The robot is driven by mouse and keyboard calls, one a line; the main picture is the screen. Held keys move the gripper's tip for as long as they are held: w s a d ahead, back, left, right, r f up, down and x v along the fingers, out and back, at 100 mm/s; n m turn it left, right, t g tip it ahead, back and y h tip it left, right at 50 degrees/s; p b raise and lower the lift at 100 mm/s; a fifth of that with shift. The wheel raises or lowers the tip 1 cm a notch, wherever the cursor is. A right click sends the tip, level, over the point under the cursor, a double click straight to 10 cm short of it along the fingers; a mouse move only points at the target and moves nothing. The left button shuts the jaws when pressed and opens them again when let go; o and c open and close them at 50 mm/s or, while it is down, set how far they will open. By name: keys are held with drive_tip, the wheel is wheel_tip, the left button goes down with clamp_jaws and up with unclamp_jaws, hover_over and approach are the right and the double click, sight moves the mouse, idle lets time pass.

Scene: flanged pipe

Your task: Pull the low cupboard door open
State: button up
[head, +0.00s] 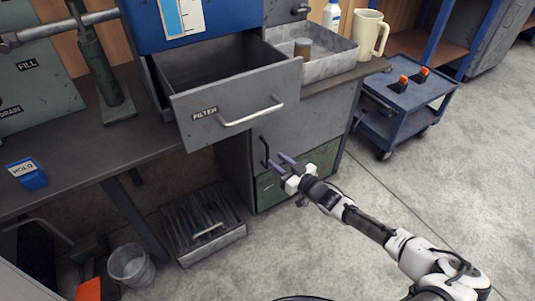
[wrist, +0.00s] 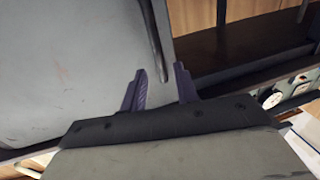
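The low cupboard door (head: 308,125) is a grey panel below the worktop, and it looks flush with the cabinet. A black upright bar handle (head: 265,152) sits near its left edge. My gripper (head: 282,160) is in front of the door, just right of the handle, with its two purple fingers apart. In the wrist view the door (wrist: 70,60) fills the left side. The dark handle (wrist: 156,40) comes down towards the gap between the fingers of my gripper (wrist: 160,72). I cannot tell whether the fingers reach around it. Nothing is held.
An open drawer (head: 235,105) labelled FILTER juts out above the door, with a silver handle. A green panel (head: 270,188) lies below. A ridged metal tray (head: 200,225) and a bucket (head: 130,265) are on the floor at left. A blue cart (head: 410,95) stands right; floor in front is clear.

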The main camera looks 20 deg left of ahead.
sight(268, 168)
drive_tip(key=x, duration=0.5)
drive_tip(key=shift+w+a, duration=0.15)
drive_tip(key=shift+a, duration=0.2)
clamp_jaws()
